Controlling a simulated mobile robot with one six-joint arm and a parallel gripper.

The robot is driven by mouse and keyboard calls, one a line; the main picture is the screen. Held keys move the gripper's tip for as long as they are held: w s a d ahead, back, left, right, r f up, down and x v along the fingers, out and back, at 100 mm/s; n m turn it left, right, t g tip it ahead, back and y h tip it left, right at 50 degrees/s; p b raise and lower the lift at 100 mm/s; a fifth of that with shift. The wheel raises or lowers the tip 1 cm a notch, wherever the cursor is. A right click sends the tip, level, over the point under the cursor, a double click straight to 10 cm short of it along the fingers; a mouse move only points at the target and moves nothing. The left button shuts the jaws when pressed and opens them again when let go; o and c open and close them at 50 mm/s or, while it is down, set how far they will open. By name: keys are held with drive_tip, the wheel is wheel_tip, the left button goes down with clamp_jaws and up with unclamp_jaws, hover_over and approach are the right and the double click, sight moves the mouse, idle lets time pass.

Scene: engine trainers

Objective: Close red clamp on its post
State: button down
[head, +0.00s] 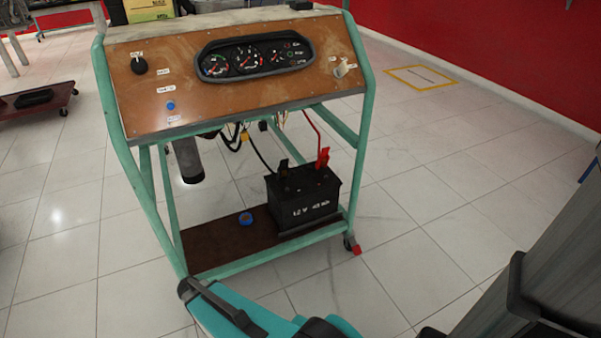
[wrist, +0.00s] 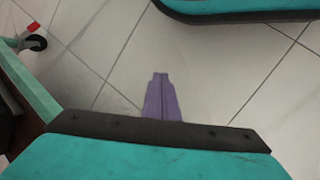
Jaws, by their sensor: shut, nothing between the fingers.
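The red clamp (head: 323,157) stands at the top right of the black battery (head: 308,207), with a red cable rising from it. A black clamp (head: 284,167) is at the battery's left side with a black cable. The posts are too small to make out, and I cannot tell whether the red clamp's jaws are open. My gripper (wrist: 160,82) shows in the wrist view as two purple fingers pressed together, empty, over bare floor. The red clamp is outside the wrist view, so the gripper is apart from it.
The battery sits on the lower shelf (head: 215,255) of a teal-framed trainer, beside a blue round cap (head: 246,218). The instrument panel (head: 185,95) overhangs the shelf. A caster with a red part (head: 357,250) stands at the front right corner. Tiled floor (head: 440,220) to the right is clear.

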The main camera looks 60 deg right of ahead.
drive_tip(key=s+a+f+n+y+b, duration=0.1)
drive_tip(key=s+a+f, duration=0.1)
drive_tip(key=s+a, duration=0.3)
drive_tip(key=s+a+f+n+y+b, duration=0.1)
drive_tip(key=s+a, duration=0.4)
drive_tip(key=a, duration=0.6)
wheel_tip(320, 180, down, 2)
drive_tip(key=shift+a+f+y, duration=0.2)
drive_tip(key=shift+a+y, duration=0.1)
drive_tip(key=shift+y, duration=0.3)
